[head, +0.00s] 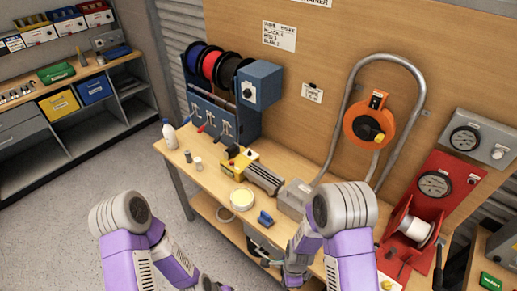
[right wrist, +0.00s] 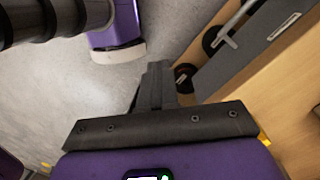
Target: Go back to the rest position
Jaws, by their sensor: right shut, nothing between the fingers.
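My right gripper (right wrist: 157,72) is shut and empty in the right wrist view. Its dark fingers meet above the grey floor, beside the wooden edge of the bench. In the head view my right arm hangs bent in front of the workbench (head: 208,172), with its hand low near the bench's front side. My left arm hangs bent at the lower left of the head view, over the floor. Its fingers are cut off by the bottom edge.
The bench carries a blue spool rack (head: 247,122), a white bottle (head: 169,134), a yellow-ended device (head: 240,160), a tape roll (head: 242,198) and a red winch stand (head: 436,184). Shelving (head: 56,135) stands at left. Grey floor (head: 70,215) between them is open.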

